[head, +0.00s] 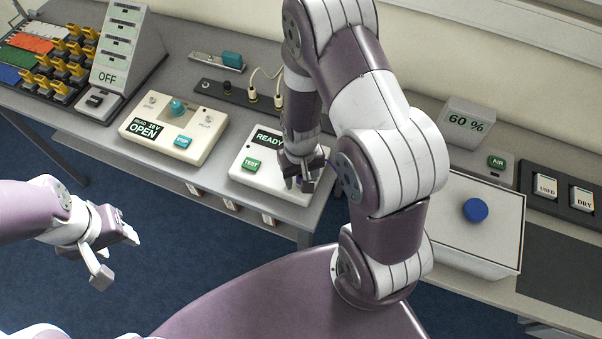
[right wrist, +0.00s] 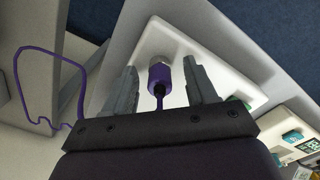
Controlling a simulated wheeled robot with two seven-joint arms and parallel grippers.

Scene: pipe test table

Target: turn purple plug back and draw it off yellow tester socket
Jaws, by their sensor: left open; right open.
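The purple plug (right wrist: 159,79) sits on a round metallic socket (right wrist: 157,60) on the white tester box in the right wrist view. I cannot make out yellow on that socket. A purple cord (right wrist: 58,52) runs from the plug's back end and loops out to the left. My right gripper (head: 303,184) is over the front right of the tester box (head: 270,176). Its open fingers stand on either side of the plug, with gaps showing. In the head view the gripper hides the plug and socket. My left gripper (head: 118,258) is open and empty, in front of the table over the floor.
The tester's display (head: 268,138) reads READY above a green TEST button (head: 251,164). A second tester (head: 165,112) reading OPEN stands to its left. A white box with a blue knob (head: 475,210) stands right. A dark strip with cables (head: 240,95) lies behind.

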